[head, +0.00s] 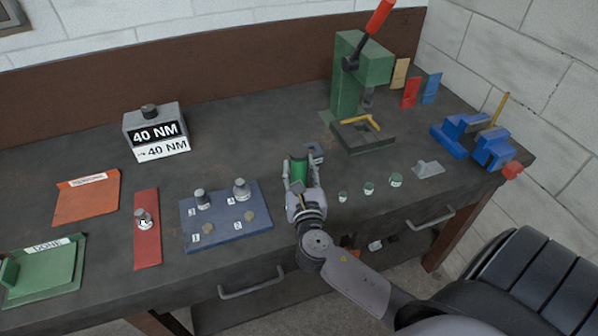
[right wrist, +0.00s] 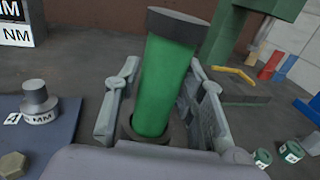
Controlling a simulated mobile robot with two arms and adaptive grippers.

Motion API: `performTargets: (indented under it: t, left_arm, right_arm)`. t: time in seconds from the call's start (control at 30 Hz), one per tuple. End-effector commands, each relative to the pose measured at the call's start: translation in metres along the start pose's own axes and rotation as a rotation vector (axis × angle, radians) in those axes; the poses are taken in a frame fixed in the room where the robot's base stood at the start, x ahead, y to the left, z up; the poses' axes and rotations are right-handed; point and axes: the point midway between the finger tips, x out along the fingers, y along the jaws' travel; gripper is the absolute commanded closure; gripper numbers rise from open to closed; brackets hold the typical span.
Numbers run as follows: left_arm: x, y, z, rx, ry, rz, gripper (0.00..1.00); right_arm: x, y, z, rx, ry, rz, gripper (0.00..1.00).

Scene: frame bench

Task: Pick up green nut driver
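The green nut driver (head: 299,168) stands roughly upright near the bench's front edge, with a green handle and a dark cap. It fills the middle of the right wrist view (right wrist: 166,85), leaning slightly right there. Its lower end sits in a dark ring-like base, and what lies below is hidden. My right gripper (head: 301,176) is around the handle, one finger on each side. Narrow gaps show between fingers and handle, so it looks open rather than clamped. My left gripper is not in view.
A blue numbered board (head: 226,232) with metal sockets lies left of the gripper. Several small green-banded sockets (head: 369,188) stand to the right. A green press (head: 347,85) with a red-handled lever is behind, and a blue vise (head: 492,150) is far right.

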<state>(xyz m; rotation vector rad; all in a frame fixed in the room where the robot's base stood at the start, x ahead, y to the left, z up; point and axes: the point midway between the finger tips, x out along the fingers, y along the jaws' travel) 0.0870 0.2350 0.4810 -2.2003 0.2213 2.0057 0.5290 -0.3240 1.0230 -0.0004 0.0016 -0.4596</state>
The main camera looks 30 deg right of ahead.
Motion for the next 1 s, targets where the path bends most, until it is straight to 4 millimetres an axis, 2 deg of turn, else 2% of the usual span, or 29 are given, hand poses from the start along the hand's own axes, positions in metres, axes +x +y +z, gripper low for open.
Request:
performTargets:
  t: [0.07, 0.5, 1.0]
  left_arm:
    - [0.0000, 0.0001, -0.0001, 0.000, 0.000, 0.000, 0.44]
    - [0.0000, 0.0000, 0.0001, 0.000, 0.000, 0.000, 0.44]
    - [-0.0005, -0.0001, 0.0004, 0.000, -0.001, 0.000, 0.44]
  right_arm:
    - [-0.0002, 0.0000, 0.0000, 0.000, 0.000, 0.000, 0.71]
    - [-0.0003, 0.0001, 0.0000, 0.000, 0.000, 0.000, 1.00]
    - [0.0002, 0.0002, 0.0034, 0.001, -0.004, 0.000, 1.00]
